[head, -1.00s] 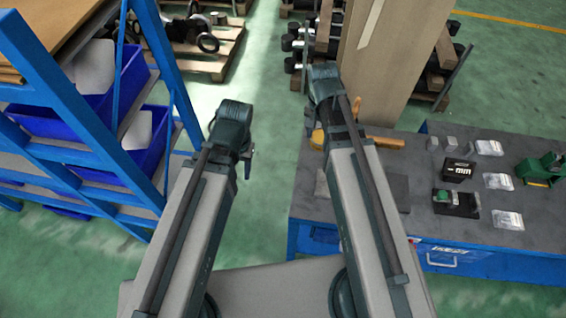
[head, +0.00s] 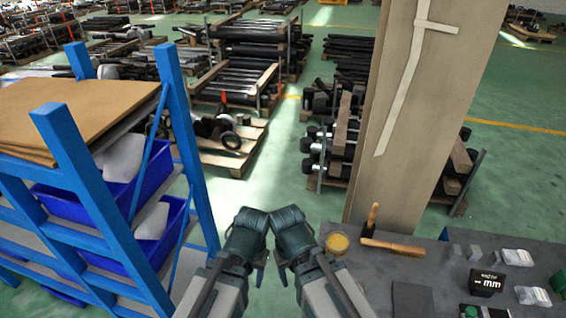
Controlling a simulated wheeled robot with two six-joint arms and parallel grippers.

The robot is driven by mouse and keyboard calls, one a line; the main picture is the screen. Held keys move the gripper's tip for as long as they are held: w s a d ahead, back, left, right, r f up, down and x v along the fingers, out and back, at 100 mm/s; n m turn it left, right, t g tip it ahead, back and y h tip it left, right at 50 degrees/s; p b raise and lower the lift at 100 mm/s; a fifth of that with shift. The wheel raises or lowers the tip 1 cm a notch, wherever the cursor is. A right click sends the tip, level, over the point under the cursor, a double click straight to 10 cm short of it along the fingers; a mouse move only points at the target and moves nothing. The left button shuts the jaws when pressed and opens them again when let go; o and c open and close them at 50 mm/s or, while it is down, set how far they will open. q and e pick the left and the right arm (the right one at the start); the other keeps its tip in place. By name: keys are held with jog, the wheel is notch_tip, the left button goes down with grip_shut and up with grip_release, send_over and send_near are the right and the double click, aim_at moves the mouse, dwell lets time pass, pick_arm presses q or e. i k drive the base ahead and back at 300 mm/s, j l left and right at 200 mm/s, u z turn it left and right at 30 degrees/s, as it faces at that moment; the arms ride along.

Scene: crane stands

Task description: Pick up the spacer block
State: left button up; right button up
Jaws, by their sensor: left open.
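Two small grey blocks stand side by side on the dark top of the blue workbench at the right in the head view: a left block (head: 455,251) and a right block (head: 474,252). I cannot tell for sure which thing is the spacer block. My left gripper (head: 261,268) hangs under the end of my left arm at the bottom middle, open, over the floor and well away from the blocks. My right gripper (head: 280,274) is close beside it, mostly hidden by its own arm, and its jaws cannot be made out.
A blue rack (head: 95,190) with bins stands left. Green floor lies between.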

aim_at(494, 259)
jog(key=k+l+z, duration=0.15)
jog(key=l+z, duration=0.2)
jog(key=k+l+z, duration=0.1)
jog(key=l+z, duration=0.65)
